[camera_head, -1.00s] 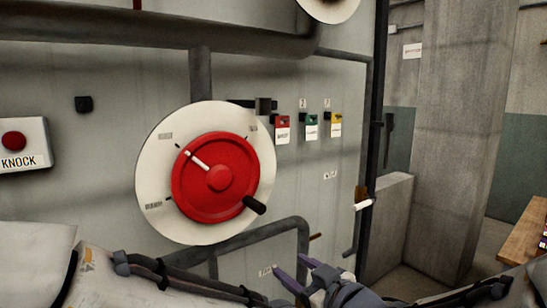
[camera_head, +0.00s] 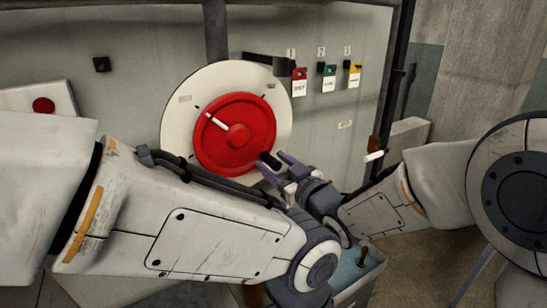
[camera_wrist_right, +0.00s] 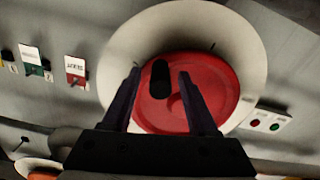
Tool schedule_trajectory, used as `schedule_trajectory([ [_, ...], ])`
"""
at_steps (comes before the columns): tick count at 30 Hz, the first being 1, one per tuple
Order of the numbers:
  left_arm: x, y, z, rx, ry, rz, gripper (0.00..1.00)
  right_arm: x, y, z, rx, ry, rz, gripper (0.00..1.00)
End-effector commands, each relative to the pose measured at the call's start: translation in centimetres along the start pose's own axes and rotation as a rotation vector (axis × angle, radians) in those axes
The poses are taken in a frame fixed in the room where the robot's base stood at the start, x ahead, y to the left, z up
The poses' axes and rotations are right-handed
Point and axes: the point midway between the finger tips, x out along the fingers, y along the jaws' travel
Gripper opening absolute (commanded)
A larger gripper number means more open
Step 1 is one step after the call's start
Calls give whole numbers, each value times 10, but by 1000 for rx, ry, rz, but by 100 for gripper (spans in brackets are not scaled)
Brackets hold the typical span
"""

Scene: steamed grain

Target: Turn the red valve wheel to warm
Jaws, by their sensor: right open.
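The red valve wheel (camera_head: 232,146) stands upright on a round white dial plate (camera_head: 176,125) on the wall. Its white pointer mark (camera_head: 215,121) points to the upper left, and its black handle knob (camera_head: 267,161) sits at the lower right of the rim. The dial labels are too small to read. My right gripper (camera_head: 270,167) is open at the knob. In the right wrist view its two fingers (camera_wrist_right: 159,73) stand on either side of the knob (camera_wrist_right: 159,86), with gaps visible. My left arm comes in from the left, but its gripper does not show.
A panel with a red button (camera_head: 43,105) is at the left. A dark vertical pipe (camera_head: 216,32) runs above the dial. My forearm covers much of the lower picture.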

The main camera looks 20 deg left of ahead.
Motion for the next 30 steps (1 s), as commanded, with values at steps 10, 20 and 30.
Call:
schedule_trajectory([
  [10,-2,0,0,0,0,0,0,8,0,0,0,-1,-1,59],
  [20,-2,0,0,0,0,0,0,7,0,0,0,-1,0,0],
  [30,-2,0,0,0,0,0,0,7,0,0,0,-1,-1,0],
])
